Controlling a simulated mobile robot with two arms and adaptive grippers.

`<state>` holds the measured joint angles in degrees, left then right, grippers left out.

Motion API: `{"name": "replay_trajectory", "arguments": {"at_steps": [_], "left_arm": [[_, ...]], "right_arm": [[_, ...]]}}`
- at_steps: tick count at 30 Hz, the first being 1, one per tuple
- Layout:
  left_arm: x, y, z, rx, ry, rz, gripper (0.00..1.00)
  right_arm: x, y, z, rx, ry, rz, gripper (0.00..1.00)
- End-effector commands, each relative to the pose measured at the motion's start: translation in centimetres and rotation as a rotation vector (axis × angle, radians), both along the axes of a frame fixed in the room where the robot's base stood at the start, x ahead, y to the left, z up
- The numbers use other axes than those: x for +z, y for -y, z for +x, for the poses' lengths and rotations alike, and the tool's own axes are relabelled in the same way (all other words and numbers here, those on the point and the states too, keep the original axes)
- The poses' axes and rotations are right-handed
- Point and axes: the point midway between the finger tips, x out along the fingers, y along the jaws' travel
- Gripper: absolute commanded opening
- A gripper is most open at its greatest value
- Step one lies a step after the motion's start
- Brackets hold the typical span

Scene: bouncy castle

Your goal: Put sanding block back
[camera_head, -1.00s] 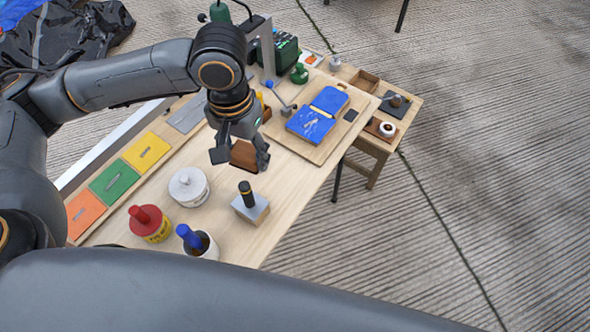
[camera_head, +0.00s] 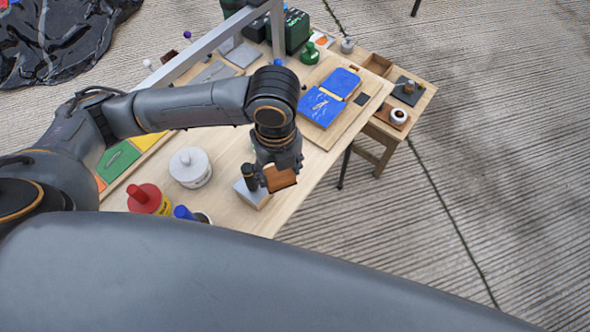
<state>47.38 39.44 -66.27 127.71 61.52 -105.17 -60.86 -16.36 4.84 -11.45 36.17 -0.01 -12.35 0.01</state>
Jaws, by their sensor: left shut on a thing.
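My left gripper (camera_head: 272,181) is shut on a brown block, which I take to be the sanding block (camera_head: 283,180). It holds the block over the front right part of the wooden workbench (camera_head: 220,148). Part of the block is hidden by the gripper. I cannot tell whether the gripper touches that handle. My right gripper is not in view.
Left of the gripper stand a white lidded tub (camera_head: 190,169), a red-topped pot (camera_head: 145,199) and a blue-topped pot (camera_head: 185,213). Beyond lie a board with blue pads (camera_head: 320,107), a green bottle (camera_head: 309,53) and a side table (camera_head: 415,98). A grey rail (camera_head: 212,43) crosses behind.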

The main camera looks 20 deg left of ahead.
Motion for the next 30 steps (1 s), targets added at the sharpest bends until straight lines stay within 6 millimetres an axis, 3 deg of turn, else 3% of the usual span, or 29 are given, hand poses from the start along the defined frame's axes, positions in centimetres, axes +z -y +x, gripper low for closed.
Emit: {"name": "replay_trajectory", "arguments": {"at_steps": [9, 15, 19, 23, 30], "left_arm": [[-2.9, 2.1, -1.5, -0.717, -0.004, 0.004, 0.05], [-3.7, 2.9, -2.1, -0.990, -0.001, 0.008, 0.05], [-4.0, 3.0, -1.9, -1.062, -0.002, 0.010, 0.05], [-4.8, 2.5, -0.1, -1.072, -0.005, 0.013, 0.05], [-7.3, 1.4, 5.6, -1.070, -0.004, 0.011, 0.05]], "right_arm": [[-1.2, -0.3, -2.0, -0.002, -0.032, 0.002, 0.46], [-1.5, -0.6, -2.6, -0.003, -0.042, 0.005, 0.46], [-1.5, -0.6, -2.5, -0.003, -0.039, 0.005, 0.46], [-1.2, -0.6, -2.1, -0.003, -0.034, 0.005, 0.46], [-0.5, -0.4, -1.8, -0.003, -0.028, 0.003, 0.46]]}}
